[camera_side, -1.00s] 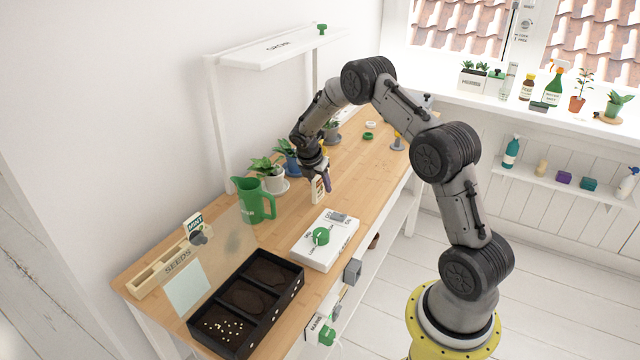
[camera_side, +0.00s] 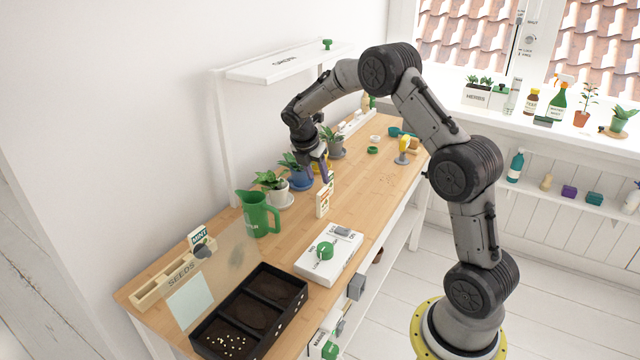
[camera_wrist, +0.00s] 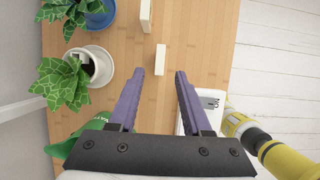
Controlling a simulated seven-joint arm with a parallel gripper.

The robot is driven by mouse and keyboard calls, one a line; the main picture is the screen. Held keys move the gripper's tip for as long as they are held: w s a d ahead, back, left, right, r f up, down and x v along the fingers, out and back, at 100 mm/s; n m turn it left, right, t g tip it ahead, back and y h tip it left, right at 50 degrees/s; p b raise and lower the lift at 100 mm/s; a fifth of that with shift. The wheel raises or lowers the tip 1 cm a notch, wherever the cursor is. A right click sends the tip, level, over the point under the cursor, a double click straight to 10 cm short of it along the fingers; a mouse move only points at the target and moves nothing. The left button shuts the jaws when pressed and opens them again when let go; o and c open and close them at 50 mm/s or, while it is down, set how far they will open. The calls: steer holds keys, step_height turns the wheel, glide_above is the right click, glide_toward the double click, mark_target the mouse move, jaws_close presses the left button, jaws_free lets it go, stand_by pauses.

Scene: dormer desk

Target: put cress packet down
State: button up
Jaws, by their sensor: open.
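The cress packet (camera_side: 322,204) is a small, thin, pale packet with an orange and green print, standing upright on the wooden desk. In the wrist view a thin pale edge (camera_wrist: 160,60), likely its top, lies beyond and between my fingertips. A second pale edge (camera_wrist: 146,15) shows further off; I cannot tell which packet it belongs to. My gripper (camera_side: 317,170) is just above the packet with its purple fingers apart. In the wrist view the gripper (camera_wrist: 167,73) is open, with nothing between its fingers.
A green jug (camera_side: 258,214) and potted plants (camera_side: 270,181) stand left of and behind the packet. A white box with a green knob (camera_side: 325,250) is in front, beside a black seed tray (camera_side: 270,285). The desk's right side beyond has free room.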

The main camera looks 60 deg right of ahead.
steer(key=s+a+r+m+t+y, duration=0.1)
steer(key=s+a+r+m+t, duration=0.1)
steer(key=s+a+r+m, duration=0.4)
steer(key=s+a+r+m+t+y, duration=0.1)
steer(key=s+a+r+m, duration=0.1)
steer(key=s+a+r, duration=0.5)
steer(key=s+a+r+m+t+y, duration=0.2)
steer(key=s+a+m, duration=0.8)
steer(key=s, duration=0.5)
steer(key=shift+s+a+t+y, duration=0.3)
steer(key=shift+a, duration=0.95)
steer(key=shift+c, duration=0.3)
steer(key=shift+c, duration=0.8)
